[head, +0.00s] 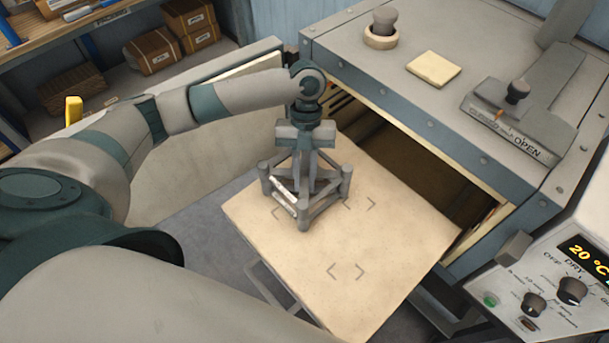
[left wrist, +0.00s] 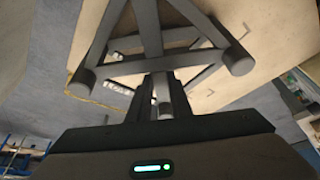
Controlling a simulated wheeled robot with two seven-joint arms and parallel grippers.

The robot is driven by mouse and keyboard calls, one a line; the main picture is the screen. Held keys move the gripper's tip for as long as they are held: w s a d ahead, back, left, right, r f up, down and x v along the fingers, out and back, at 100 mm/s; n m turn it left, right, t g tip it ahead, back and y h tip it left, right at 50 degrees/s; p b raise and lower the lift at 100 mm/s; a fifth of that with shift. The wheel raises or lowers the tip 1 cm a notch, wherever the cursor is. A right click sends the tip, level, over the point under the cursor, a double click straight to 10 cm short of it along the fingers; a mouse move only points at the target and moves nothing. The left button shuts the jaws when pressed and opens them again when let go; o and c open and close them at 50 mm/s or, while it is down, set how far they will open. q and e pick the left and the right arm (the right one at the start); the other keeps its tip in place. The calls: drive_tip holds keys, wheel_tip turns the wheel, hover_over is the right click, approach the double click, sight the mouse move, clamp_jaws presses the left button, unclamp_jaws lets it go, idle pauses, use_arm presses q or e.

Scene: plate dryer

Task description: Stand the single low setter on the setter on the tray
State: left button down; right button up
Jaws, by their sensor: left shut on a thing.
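A grey triangular setter (head: 323,210) with short round posts at its corners is at the far left part of the pale tray (head: 390,255). My left gripper (head: 306,185) points down into its middle and is shut on one of its bars. The held setter also shows in the left wrist view (left wrist: 240,62), close in front of the gripper (left wrist: 160,105). A whitish bar shows on its left side. I cannot tell whether a second setter stands beneath it, or whether it touches the tray. My right gripper is not in view.
The tray sticks out from the dryer's open chamber (head: 405,160), under the dryer's top (head: 390,90). Dark corner marks (head: 347,271) are on the tray, and its front is bare. A control panel (head: 560,285) stands at the right. Shelves with boxes are at the upper left.

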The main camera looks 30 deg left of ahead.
sight(306, 167)
use_arm(q)
drive_tip(key=c, duration=1.6)
unclamp_jaws()
drive_tip(key=shift+r, duration=0.1)
drive_tip(key=shift+r, duration=0.5)
drive_tip(key=shift+b+v, duration=1.95)
drive_tip(key=shift+v, duration=3.95)
drive_tip(key=shift+w, duration=0.1)
